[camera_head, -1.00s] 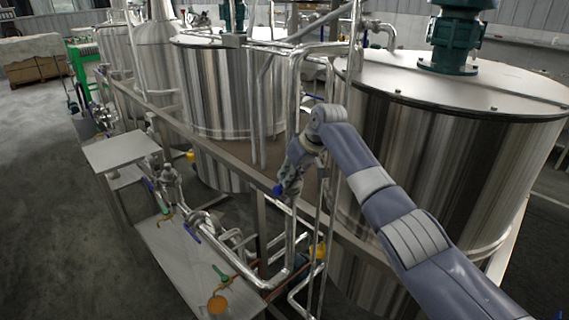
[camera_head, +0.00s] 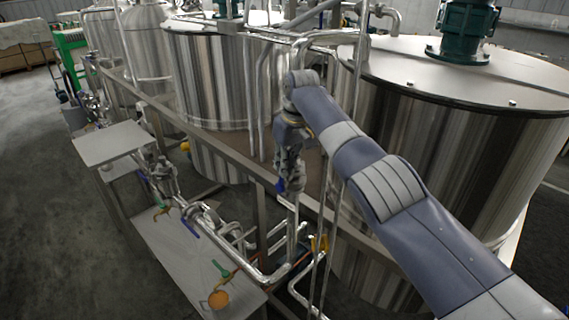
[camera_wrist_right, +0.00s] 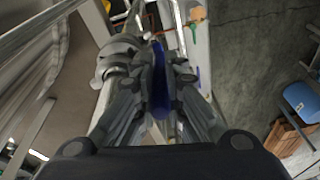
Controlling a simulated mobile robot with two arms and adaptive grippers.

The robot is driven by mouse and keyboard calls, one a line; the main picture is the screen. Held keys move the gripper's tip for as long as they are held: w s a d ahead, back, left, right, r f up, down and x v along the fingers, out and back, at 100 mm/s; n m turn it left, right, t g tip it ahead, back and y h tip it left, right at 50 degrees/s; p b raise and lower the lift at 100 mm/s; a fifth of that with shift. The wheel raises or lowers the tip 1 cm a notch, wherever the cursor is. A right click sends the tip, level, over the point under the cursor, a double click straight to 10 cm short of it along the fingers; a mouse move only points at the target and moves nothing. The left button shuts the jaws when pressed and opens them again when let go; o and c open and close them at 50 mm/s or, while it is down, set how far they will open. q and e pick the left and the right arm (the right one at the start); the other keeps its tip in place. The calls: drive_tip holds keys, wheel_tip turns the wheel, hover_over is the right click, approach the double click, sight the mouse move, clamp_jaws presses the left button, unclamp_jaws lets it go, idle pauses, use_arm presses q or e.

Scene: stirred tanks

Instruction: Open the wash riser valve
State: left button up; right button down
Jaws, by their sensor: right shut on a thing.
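The valve's blue lever handle (camera_head: 281,186) shows at the tip of my right gripper, beside a vertical steel pipe in front of the tanks. In the right wrist view the long blue handle (camera_wrist_right: 160,85) lies between the two fingers. My right gripper (camera_head: 287,172) points down, and in the right wrist view (camera_wrist_right: 157,92) its fingers are shut on the handle. The silver valve body (camera_wrist_right: 118,55) shows just left of the fingers. My gripper hides part of the handle and the valve in the head view. My left gripper is out of view.
Large steel tanks (camera_head: 425,150) stand behind and right of my arm. Steel pipes (camera_head: 262,276) and a metal platform (camera_head: 180,268) lie below. Other small valves have green (camera_head: 222,268) and blue (camera_head: 190,229) handles. Open floor (camera_head: 50,220) is at the left.

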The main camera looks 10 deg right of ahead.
drive_tip(key=shift+w, duration=0.1)
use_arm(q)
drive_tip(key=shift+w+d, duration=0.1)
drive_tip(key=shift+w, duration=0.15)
use_arm(e)
drive_tip(key=c, duration=1.8)
unclamp_jaws()
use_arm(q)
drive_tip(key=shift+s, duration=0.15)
use_arm(e)
drive_tip(key=shift+o, duration=1)
drive_tip(key=v, duration=1.2)
